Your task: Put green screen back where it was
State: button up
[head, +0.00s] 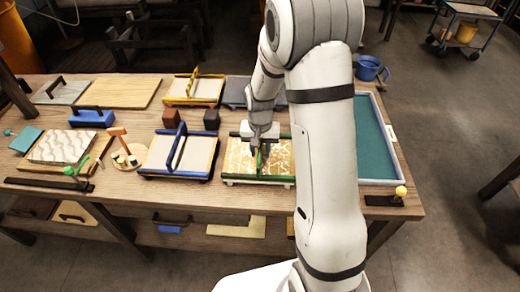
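The green screen (236,176) lies flat at the middle right of the workbench, with a green frame and a pale, gold-patterned surface. Its upright green handle shows partly in the middle, behind my gripper. My gripper (259,152) points down over the screen, at or very close to that handle. The fingers are small and partly hidden, so I cannot tell whether they are open or shut on the handle. My arm hides part of the area to the right of the screen.
A blue-handled screen (160,172) lies just left, and a yellow-framed screen (194,98) lies behind it. Two dark blocks (173,116) stand between. A teal-bottomed tray (376,140) lies at right, with a blue mug (368,68) behind. A patterned block (62,147) is at left.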

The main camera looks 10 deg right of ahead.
notch_tip(320, 180, up, 12)
jog(key=shift+f, duration=0.1)
jog(key=s+r+n+t, duration=0.1)
jog(key=s+r, duration=0.3)
jog(key=s, duration=0.6)
jog(key=s+r+n+t, duration=0.1)
jog(key=s+r, duration=0.3)
jog(key=s, duration=0.7)
jog(key=shift+n+t, duration=0.4)
jog(key=shift+n, duration=0.4)
